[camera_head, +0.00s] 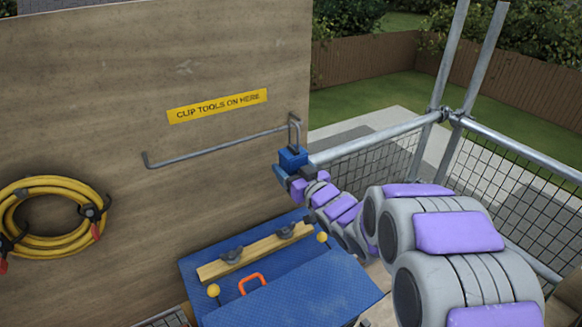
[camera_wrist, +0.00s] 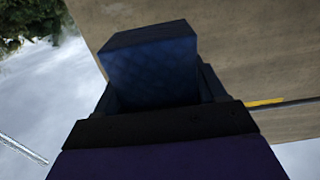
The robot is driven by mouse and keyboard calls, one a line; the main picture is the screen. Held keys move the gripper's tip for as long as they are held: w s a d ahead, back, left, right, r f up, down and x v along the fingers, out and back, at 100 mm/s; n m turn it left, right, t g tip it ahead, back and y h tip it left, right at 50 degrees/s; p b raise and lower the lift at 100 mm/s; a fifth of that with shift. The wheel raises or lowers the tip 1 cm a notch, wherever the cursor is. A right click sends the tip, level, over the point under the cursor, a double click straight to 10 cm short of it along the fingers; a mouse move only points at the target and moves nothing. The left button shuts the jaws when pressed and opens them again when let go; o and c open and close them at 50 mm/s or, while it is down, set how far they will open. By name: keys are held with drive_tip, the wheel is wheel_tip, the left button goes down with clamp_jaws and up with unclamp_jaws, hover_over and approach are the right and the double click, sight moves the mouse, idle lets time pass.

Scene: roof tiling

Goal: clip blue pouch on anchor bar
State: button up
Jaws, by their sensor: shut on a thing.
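The anchor bar (camera_head: 215,147) is a grey metal rod fixed along the wooden wall, below a yellow sign (camera_head: 217,106) reading "CLIP TOOLS ON HERE". My gripper (camera_head: 289,165) is at the bar's right end, shut on the blue pouch (camera_head: 293,156). A grey wire loop (camera_head: 295,129) stands up from the pouch by the bar's end; I cannot tell whether it is around the bar or beside it. In the wrist view the pouch (camera_wrist: 150,65) is dark and fills the space between the fingers. The bar (camera_wrist: 290,103) shows to its right there.
A blue toolbox (camera_head: 290,290) with a wooden strip and an orange carabiner (camera_head: 252,283) stands below. A coiled yellow hose (camera_head: 50,220) hangs on the wall at left. Scaffold rails with mesh (camera_head: 375,160) stand to the right. The wall below the bar is clear.

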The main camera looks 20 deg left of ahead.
drive_tip(key=shift+w+r, duration=0.1)
drive_tip(key=shift+w, duration=0.1)
drive_tip(key=shift+w+a+p, duration=0.25)
drive_tip(key=shift+w+p, duration=0.05)
drive_tip(key=shift+p, duration=0.15)
drive_tip(key=shift+w+a, duration=0.1)
drive_tip(key=shift+a, duration=0.05)
